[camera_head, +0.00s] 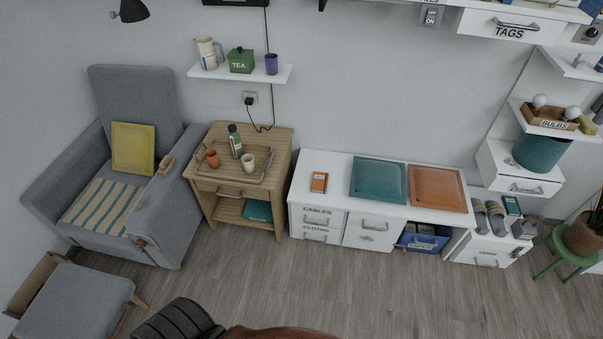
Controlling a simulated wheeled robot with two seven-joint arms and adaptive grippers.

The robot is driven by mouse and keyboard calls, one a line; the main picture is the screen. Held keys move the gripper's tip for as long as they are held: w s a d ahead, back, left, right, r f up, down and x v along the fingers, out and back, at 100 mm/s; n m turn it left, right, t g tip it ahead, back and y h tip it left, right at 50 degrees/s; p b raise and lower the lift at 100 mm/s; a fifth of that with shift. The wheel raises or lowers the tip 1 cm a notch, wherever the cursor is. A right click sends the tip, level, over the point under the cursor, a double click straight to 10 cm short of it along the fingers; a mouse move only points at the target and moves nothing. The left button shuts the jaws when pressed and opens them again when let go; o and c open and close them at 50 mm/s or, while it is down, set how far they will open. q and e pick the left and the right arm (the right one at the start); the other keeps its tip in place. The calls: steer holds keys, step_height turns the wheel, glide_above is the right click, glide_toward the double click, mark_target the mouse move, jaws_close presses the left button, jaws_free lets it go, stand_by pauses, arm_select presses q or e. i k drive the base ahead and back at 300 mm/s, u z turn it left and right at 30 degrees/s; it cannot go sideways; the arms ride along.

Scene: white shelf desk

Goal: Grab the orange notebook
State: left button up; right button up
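A small flat orange item (320,182) with a pale label lies near the left end of the white low cabinet's top (335,163). It looks like a small notebook or slim box; it is too small to tell which. To its right, a larger orange-brown square panel or tray (437,188) lies on the same top, beside a teal one (379,180). Neither of my grippers shows in the head view, so nothing is seen touching these things.
A wooden side table (275,150) with a tray and cups stands left of the cabinet, then a grey armchair (130,75). Drawers and a blue bin (423,241) are below the top. Open wooden floor (380,290) lies in front.

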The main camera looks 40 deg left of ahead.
mark_target(319, 186)
steer(key=u, duration=0.85)
steer(key=i, duration=0.85)
steer(key=u, duration=0.95)
